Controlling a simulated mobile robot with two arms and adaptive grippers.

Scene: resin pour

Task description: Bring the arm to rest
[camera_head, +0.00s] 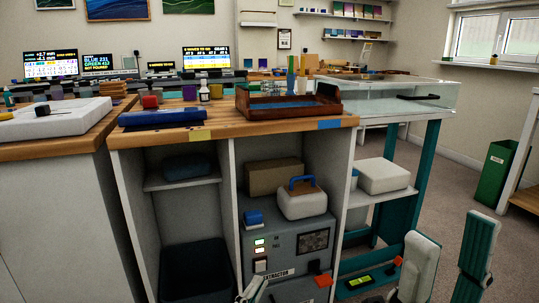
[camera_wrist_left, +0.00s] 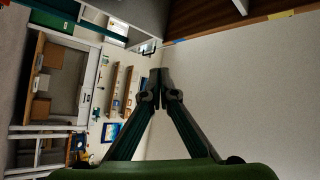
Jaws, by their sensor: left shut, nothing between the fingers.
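My left gripper (camera_wrist_left: 159,88) is shut and empty in the left wrist view, its two dark fingertips touching. Past it are a pale wall-like surface and a wooden edge. In the head view a small pale part at the bottom edge, in front of the grey extractor (camera_head: 290,248), looks like the tip of my left gripper (camera_head: 253,290). The rest of it is cut off.
A white block (camera_head: 60,120) lies on the left counter. A clear-walled tank (camera_head: 425,92) stands right. Open floor (camera_head: 455,180) lies further right, near a green bin (camera_head: 497,168).

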